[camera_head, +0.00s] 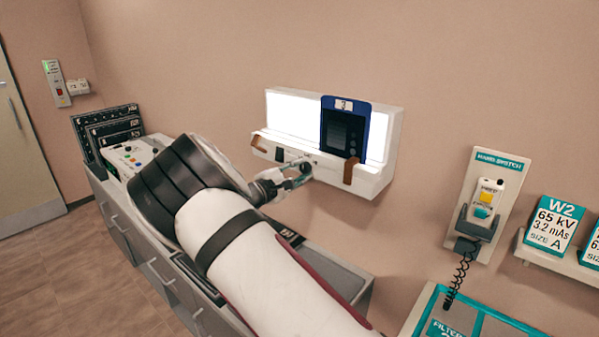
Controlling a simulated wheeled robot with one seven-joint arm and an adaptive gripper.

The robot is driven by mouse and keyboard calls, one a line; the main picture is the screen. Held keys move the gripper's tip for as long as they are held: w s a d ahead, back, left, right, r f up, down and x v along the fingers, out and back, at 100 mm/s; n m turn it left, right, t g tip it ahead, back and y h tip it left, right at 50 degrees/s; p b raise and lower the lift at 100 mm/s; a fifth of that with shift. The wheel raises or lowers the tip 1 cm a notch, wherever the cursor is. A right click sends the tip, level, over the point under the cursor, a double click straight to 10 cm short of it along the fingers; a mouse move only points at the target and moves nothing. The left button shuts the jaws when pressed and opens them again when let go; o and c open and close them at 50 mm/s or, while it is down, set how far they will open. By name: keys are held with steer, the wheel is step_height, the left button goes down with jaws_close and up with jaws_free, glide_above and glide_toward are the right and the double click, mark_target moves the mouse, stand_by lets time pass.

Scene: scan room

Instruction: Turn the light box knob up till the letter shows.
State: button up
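The white light box (383,135) is fixed to the wall, and its panel glows bright white. A blue-framed dark film (340,130) stands against the right part of the panel. Faint grey shapes show in its dark window, and I cannot make out a letter. My gripper (304,169) is at the front face of the light box's lower ledge, left of the film. The knob is not clearly visible; my gripper may cover it. The fingers are too small to tell whether they are open, shut or touching anything.
A counter (345,283) runs along the wall under my arm, with a control panel (125,158) and dark racks (108,128) at its far left. A hand switch (484,200) with a coiled cord hangs at right, beside a shelf of cards (552,226). Brown clips (350,170) sit on the ledge.

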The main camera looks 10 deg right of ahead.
steer(key=o, duration=0.4)
steer(key=shift+a, duration=0.1)
steer(key=v, duration=1.2)
